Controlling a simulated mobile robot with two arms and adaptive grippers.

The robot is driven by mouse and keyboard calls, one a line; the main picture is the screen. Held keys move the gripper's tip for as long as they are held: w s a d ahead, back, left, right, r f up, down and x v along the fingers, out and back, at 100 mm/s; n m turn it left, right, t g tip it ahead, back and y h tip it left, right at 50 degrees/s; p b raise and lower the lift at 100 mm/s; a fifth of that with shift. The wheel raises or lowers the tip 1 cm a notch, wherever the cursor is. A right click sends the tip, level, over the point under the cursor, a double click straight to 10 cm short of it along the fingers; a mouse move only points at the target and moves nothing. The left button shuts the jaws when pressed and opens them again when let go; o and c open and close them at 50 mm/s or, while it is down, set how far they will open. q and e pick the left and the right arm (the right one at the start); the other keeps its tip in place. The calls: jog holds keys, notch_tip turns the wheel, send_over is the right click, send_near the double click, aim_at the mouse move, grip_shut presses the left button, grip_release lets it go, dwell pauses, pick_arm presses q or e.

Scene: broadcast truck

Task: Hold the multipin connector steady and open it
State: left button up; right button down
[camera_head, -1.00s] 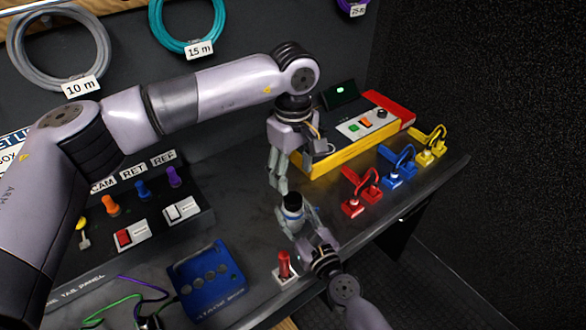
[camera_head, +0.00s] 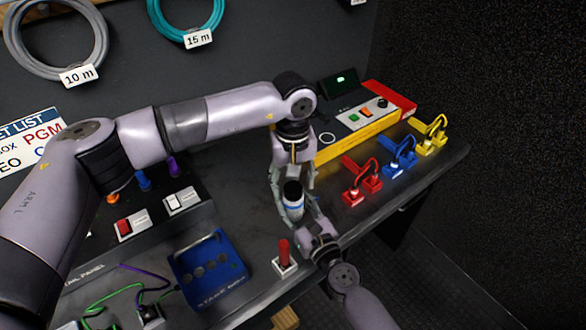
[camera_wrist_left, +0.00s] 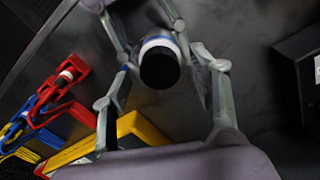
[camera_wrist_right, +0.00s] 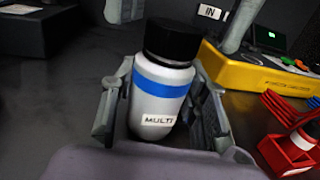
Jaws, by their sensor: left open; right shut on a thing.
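The multipin connector (camera_head: 293,203) is a white cylinder with a blue band, a black cap on top and a label reading MULTI in the right wrist view (camera_wrist_right: 162,95). It stands upright. My right gripper (camera_head: 300,215) is shut around its white body, with a finger on each side. My left gripper (camera_head: 290,180) is open above and around the black cap. In the left wrist view the cap (camera_wrist_left: 160,68) lies between the spread left fingers (camera_wrist_left: 165,100), apart from them as far as I can tell. The connector's underside is hidden.
A yellow and red box (camera_head: 355,135) stands behind. Red (camera_head: 362,182), blue (camera_head: 398,160) and yellow (camera_head: 430,135) looped plugs line the right. A blue tray (camera_head: 210,270), a red-handled switch (camera_head: 284,255) and a switch panel (camera_head: 150,205) are at left and front.

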pick_arm(q)
jog(key=shift+f, duration=0.5)
